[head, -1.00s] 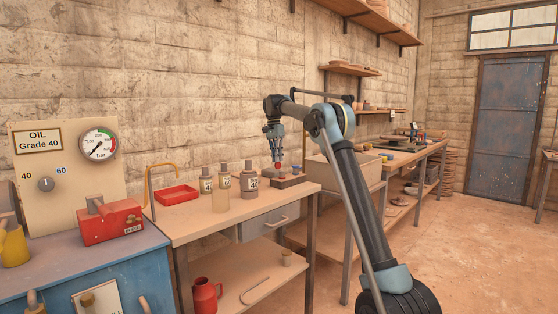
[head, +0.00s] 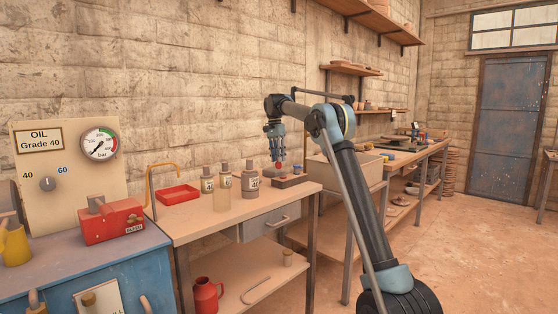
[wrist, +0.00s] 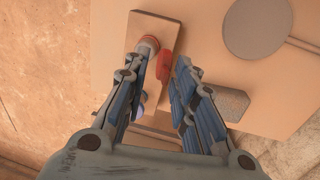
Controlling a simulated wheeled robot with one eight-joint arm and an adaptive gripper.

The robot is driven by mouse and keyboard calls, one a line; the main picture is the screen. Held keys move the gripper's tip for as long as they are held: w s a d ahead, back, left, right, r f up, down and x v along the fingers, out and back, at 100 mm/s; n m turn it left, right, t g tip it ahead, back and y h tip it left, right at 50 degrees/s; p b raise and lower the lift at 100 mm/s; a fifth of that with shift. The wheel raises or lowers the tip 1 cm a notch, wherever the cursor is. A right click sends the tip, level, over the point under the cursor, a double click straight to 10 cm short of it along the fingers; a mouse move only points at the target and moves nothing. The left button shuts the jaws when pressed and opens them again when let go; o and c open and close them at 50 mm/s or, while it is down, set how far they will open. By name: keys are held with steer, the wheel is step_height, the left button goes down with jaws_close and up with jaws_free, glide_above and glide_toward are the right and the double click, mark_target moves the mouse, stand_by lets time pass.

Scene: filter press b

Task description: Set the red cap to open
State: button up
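A small wooden block (wrist: 142,28) stands near the bench edge in the wrist view, and at the bench's right end in the head view (head: 290,182). A round fitting with a red-orange ring (wrist: 149,43) sits on it. A red piece, apparently the red cap (wrist: 165,64), shows beside the fitting, between my fingers; whether it is open or closed I cannot tell. A bluish part (wrist: 141,98) is partly hidden behind the left finger. My gripper (wrist: 168,75) is open above the block, its fingers on either side of the red piece. No contact is clear.
Several dark-capped bottles (head: 225,182) and a red tray (head: 178,194) stand left of the block. A round grey disc (wrist: 258,27) and grey block (wrist: 230,102) show in the wrist view. A red box marked BLEED (head: 112,224) is far left.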

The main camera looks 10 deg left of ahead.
step_height(320, 180, up, 7)
steer(key=shift+w+a, duration=0.35)
steer(key=shift+a, duration=0.1)
stand_by(0.3)
